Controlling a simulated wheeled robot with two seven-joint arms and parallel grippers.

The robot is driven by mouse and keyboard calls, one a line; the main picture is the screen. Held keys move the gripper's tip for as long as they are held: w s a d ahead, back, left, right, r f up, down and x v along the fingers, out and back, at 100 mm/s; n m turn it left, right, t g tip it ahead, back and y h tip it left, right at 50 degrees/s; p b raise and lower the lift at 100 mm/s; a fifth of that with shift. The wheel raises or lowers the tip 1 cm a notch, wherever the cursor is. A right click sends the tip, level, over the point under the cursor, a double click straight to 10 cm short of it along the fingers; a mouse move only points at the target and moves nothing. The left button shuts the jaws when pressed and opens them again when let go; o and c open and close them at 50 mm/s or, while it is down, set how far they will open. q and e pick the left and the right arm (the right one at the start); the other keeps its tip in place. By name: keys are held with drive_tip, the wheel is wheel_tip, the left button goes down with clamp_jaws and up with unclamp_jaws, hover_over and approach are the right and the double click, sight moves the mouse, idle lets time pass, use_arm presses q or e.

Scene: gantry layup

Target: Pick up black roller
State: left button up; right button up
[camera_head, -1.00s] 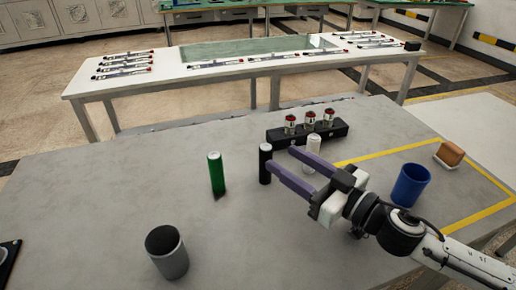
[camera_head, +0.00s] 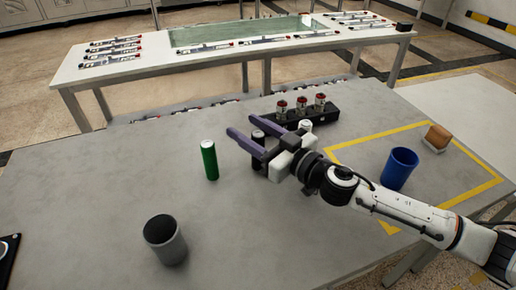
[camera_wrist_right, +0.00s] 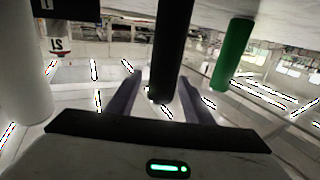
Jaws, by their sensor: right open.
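The black roller (camera_head: 257,136) stands upright on the grey table, partly hidden by my right gripper in the head view. In the right wrist view the black roller (camera_wrist_right: 170,50) rises between the two purple fingers. My right gripper (camera_head: 242,125) is open, its fingers on either side of the roller; it also shows in the wrist view (camera_wrist_right: 157,98). I cannot tell whether either finger touches the roller. My left gripper is not in view.
A green roller (camera_head: 209,160) stands to the left. A white roller (camera_head: 305,125) is partly hidden behind the gripper. A black block with several red-topped parts (camera_head: 322,116) is behind. A grey cup (camera_head: 166,243) is in front; a blue cup (camera_head: 399,168) and brown block (camera_head: 437,137) are right.

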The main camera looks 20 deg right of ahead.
drive_tip(key=shift+w+a, duration=0.25)
drive_tip(key=shift+w, duration=0.25)
clamp_jaws()
